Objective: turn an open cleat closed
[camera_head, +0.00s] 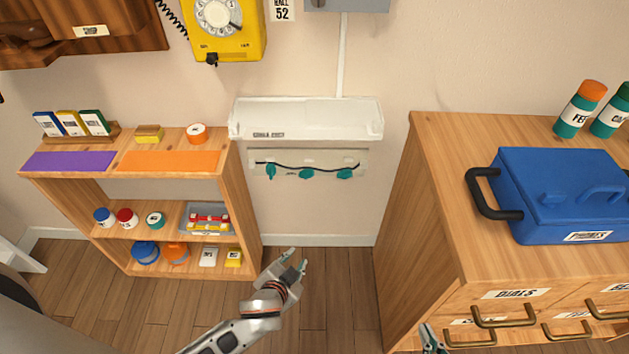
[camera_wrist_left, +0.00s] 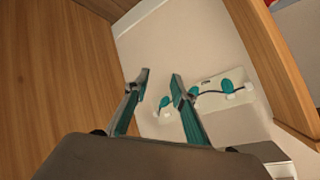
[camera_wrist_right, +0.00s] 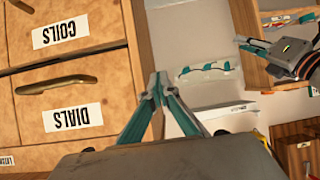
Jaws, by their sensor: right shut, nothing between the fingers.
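A pale plate (camera_head: 290,158) is on the wall below a white shelf, with a dark cord running across it. It carries three teal cleats: the left cleat (camera_head: 271,171) looks upright, while the middle cleat (camera_head: 306,174) and right cleat (camera_head: 344,173) look sideways. The plate (camera_wrist_left: 209,103) also shows in the left wrist view, partly behind a finger, and small in the right wrist view (camera_wrist_right: 207,72). My left gripper (camera_head: 297,262) is open and empty, below and in front of the plate. My right gripper (camera_head: 431,340) is shut and empty by the drawer cabinet, away from the cleats.
The white shelf (camera_head: 305,115) juts out above the plate. A wooden shelf unit (camera_head: 245,215) stands left with jars and boxes. A wooden cabinet (camera_head: 440,220) with a blue case (camera_head: 560,195) stands right. Floor between them is clear. A yellow dial phone (camera_head: 228,45) hangs above.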

